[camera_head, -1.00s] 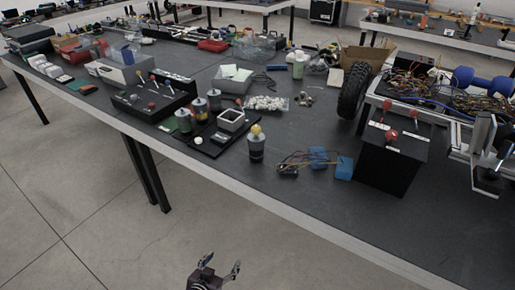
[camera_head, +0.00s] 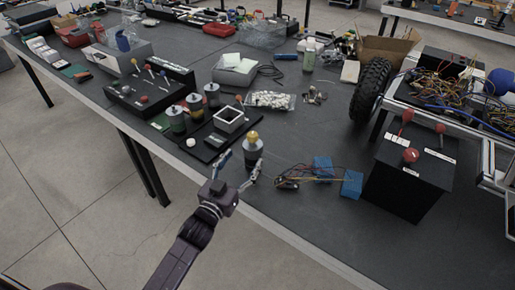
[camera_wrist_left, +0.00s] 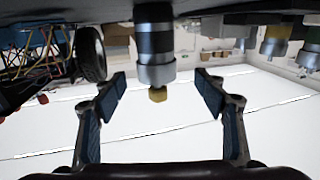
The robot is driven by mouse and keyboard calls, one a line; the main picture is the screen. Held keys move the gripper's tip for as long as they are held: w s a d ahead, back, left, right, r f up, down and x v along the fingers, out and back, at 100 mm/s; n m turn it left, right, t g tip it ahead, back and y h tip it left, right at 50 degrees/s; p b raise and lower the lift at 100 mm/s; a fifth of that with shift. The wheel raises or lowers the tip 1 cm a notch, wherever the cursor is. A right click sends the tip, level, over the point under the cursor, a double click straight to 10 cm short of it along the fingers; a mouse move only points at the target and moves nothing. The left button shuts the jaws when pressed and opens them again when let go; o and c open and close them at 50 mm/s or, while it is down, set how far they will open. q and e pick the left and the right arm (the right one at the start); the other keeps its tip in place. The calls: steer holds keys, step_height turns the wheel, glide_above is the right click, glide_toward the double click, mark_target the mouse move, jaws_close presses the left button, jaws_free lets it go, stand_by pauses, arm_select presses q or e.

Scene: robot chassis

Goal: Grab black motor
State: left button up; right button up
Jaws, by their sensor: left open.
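The black motor (camera_head: 253,150), a dark upright cylinder with a grey band and gold tip, stands near the table's front edge. My left gripper (camera_head: 240,165) is open at the table edge in front of it, fingers pointing toward it. In the left wrist view, which looks upside down, the motor (camera_wrist_left: 155,45) hangs between and beyond the two open fingers (camera_wrist_left: 160,88), with no finger touching it. The fingers' contact with the table cannot be told. My right gripper is not in view.
Several similar motors (camera_head: 175,122) stand by a black tray (camera_head: 205,145) behind left. Wires and blue blocks (camera_head: 351,184) lie right of the motor. A black box (camera_head: 408,180) with red knobs and a chassis with a wheel (camera_head: 370,92) stand further right.

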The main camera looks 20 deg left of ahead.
mark_target(253, 145)
arm_select(q)
steer(key=w, duration=0.2)
steer(key=shift+w+d+r+p, duration=0.3)
steer(key=shift+r+p, duration=0.05)
steer(key=shift+r, duration=0.05)
steer(key=w, duration=0.3)
steer(key=shift+w+d, duration=0.4)
steer(key=shift+w+f, duration=0.1)
steer(key=c, duration=1)
jaws_close()
steer(key=shift+r, duration=0.25)
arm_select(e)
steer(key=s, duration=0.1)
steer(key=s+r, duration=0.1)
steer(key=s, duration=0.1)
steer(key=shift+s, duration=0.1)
